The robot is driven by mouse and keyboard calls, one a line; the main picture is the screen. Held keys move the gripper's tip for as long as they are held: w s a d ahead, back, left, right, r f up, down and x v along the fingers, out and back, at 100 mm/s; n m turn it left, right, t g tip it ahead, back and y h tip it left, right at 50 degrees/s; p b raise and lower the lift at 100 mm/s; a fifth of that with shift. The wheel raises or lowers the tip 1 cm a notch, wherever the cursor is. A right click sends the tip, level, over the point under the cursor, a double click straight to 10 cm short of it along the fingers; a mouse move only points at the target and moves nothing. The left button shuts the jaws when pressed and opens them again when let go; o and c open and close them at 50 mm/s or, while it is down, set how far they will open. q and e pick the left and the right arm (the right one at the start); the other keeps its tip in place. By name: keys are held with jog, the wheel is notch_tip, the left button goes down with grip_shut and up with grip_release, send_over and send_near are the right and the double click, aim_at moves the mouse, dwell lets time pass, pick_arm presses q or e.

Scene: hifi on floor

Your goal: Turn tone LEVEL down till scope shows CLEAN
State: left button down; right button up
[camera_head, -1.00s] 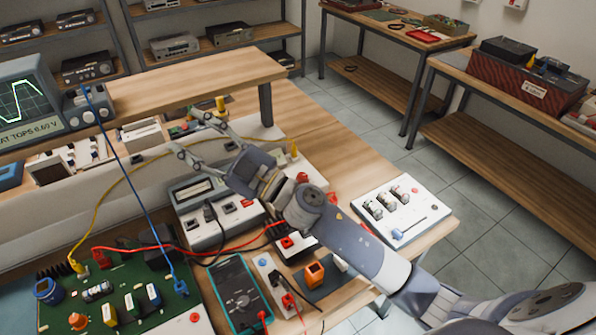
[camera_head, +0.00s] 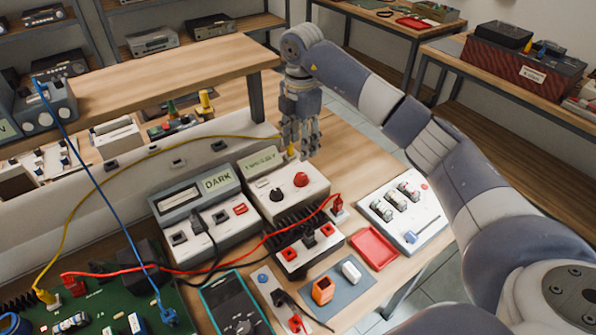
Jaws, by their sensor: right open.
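A white box (camera_head: 314,196) with a black knob (camera_head: 277,195), a red knob (camera_head: 301,180) and a small label panel (camera_head: 262,162) stands mid-bench. Its lettering is too blurred to read, so I cannot tell whether either knob is the tone LEVEL. My right gripper (camera_head: 299,152) is open, fingers pointing down, at the back of this box near a yellow plug (camera_head: 291,151). Its fingers appear apart from both knobs. Only the right edge of the scope (camera_head: 40,108) shows at the far left; nearly all its screen is cut off. My left gripper is not in view.
A grey unit (camera_head: 165,205) reading DARK stands left of the white box. A black finned block, red tray (camera_head: 375,248), multimeter (camera_head: 236,303) and green board (camera_head: 100,290) lie nearer. Yellow, blue and red leads cross the bench. A raised wooden shelf (camera_head: 160,80) stands behind.

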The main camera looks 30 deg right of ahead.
aim_at(301, 176)
notch_tip(301, 176, down, 10)
jog(key=shift+s+d+f+p, duration=0.15)
jog(key=shift+f+p, duration=0.1)
jog(key=shift+p, duration=0.85)
jog(key=c, duration=1.1)
